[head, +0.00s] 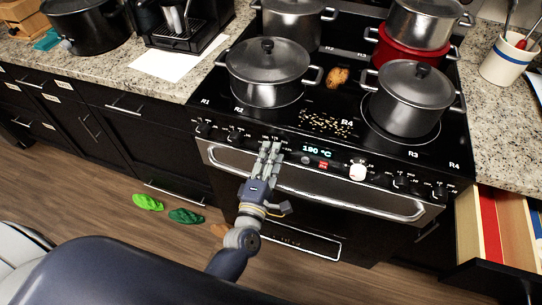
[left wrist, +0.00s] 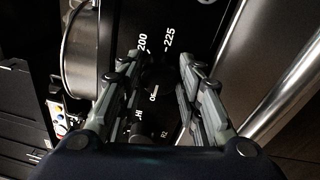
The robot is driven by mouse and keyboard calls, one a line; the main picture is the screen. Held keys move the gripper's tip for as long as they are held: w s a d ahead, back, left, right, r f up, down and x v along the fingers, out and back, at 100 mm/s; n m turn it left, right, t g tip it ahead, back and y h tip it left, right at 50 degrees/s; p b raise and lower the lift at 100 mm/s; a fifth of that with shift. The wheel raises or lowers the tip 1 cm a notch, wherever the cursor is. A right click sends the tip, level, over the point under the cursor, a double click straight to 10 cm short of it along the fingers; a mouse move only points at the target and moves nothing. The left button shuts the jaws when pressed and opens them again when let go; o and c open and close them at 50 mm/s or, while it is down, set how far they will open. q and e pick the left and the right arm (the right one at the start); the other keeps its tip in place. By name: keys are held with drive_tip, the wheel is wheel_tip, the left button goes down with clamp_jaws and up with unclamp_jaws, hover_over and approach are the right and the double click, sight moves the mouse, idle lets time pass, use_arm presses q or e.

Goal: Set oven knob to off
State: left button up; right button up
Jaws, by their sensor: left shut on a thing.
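The oven (head: 300,215) has a black front panel with a row of knobs and a lit display (head: 317,150) that appears to read 190 °C. My left gripper (head: 269,148) reaches up to this panel, just left of the display. In the left wrist view its two fingers (left wrist: 157,75) are closed around a dark oven knob (left wrist: 158,76), with the marks 200 and 225 printed beyond it. The fingers hide most of the knob, so its pointer position cannot be read. My right gripper is not in view.
The oven door handle (head: 310,190) runs just below the knobs. A white round dial (head: 358,172) sits right of the display. Several pots, including a large lidded one (head: 267,72), stand on the cooktop. An open drawer (head: 505,235) juts out at right. Green items (head: 147,202) lie on the floor.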

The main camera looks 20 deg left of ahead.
use_arm(q)
drive_tip(key=shift+r+n, duration=0.1)
drive_tip(key=shift+n, duration=0.2)
drive_tip(key=o, duration=1.1)
drive_tip(key=shift+w, duration=0.1)
drive_tip(key=shift+c, duration=0.2)
drive_tip(key=s, duration=1.2)
drive_tip(key=shift+d+f, duration=0.2)
drive_tip(key=shift+f, duration=0.2)
